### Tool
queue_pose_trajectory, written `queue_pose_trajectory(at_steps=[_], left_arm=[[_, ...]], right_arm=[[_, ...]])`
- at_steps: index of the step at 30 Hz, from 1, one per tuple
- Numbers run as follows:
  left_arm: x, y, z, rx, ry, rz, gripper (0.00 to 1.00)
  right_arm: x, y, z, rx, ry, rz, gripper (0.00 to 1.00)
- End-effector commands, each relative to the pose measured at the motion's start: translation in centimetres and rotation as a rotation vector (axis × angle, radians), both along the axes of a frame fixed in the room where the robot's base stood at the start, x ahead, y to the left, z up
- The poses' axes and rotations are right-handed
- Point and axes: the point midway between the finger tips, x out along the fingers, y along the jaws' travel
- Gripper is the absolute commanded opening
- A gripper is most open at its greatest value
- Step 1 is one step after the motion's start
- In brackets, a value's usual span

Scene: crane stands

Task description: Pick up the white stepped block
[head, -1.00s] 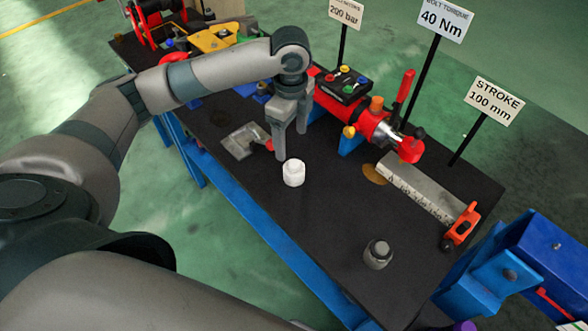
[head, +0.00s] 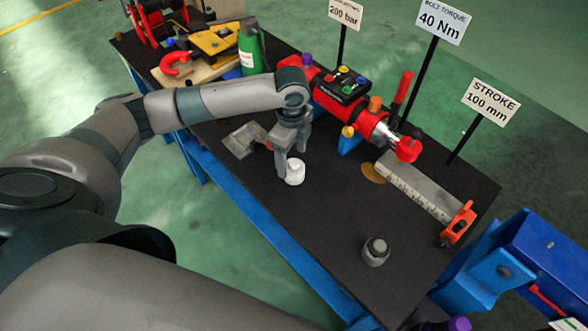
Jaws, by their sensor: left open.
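The white stepped block (head: 295,173) stands upright on the black table top (head: 330,215), near its front edge in the head view. My left gripper (head: 292,162) is open and points down at the block. One finger is just left of the block and hides a little of its left side; the other is behind it. I cannot tell whether either finger touches it. My right gripper is not in view.
A grey stepped part (head: 376,251) stands to the right. A metal ruler block (head: 420,187) with an orange clamp (head: 459,222) lies at the right edge. A red cylinder unit (head: 365,122) is behind. A grey metal plate (head: 243,141) lies to the left.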

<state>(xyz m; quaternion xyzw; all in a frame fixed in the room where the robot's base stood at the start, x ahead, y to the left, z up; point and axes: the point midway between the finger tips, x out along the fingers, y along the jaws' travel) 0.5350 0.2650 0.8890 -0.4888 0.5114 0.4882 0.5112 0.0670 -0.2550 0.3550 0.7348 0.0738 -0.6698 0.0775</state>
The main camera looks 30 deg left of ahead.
Motion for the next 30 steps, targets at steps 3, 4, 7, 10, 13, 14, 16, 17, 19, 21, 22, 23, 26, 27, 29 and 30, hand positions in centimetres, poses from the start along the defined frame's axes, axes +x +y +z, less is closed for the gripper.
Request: queue_pose_trajectory(at_steps=[3,4,7,10,13,14,16,17,19,21,22,23,26,27,29,30], left_arm=[[-0.3,-0.1,-0.9,0.001,0.004,0.000,0.69],[-0.3,-0.2,-1.3,0.001,0.005,0.000,0.69],[-0.5,-0.4,-2.6,0.001,0.003,0.001,0.69],[-0.4,-0.4,-3.8,0.001,0.003,0.000,0.69],[-0.4,-0.3,-4.5,0.002,0.001,-0.001,0.69],[-0.4,-0.3,-4.6,0.002,0.000,-0.001,0.69],[-0.4,-0.3,-4.7,0.001,-0.001,-0.001,0.69],[-0.4,-0.3,-4.7,0.001,-0.001,-0.001,0.69],[-0.4,-0.3,-4.7,0.001,-0.001,-0.001,0.69],[-0.4,-0.3,-4.7,0.001,0.000,-0.001,0.69],[-0.4,-0.3,-4.7,0.001,0.000,-0.001,0.69],[-0.4,-0.3,-4.7,0.001,0.000,-0.001,0.69],[-0.4,-0.3,-4.7,0.001,0.000,-0.001,0.69],[-0.4,-0.3,-4.7,0.001,0.000,-0.001,0.69],[-0.4,-0.3,-4.7,0.001,0.000,-0.001,0.60],[-0.4,-0.3,-4.7,0.001,0.000,-0.001,0.50]], right_arm=[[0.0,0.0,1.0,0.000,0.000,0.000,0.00],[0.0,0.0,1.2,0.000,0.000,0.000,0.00],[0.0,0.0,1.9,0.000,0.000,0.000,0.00],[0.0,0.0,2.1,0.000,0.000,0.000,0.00],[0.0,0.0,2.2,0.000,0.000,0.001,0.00],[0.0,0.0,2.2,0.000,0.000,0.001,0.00],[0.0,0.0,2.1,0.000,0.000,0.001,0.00],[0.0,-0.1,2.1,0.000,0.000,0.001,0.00],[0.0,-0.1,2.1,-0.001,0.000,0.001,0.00],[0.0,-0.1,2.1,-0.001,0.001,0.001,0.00],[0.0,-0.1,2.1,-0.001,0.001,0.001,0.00],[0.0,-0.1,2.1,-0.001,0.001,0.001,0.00],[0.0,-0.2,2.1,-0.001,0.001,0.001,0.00],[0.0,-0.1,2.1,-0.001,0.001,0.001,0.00],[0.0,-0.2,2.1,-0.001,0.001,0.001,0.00],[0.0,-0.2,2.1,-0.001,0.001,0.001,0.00]])
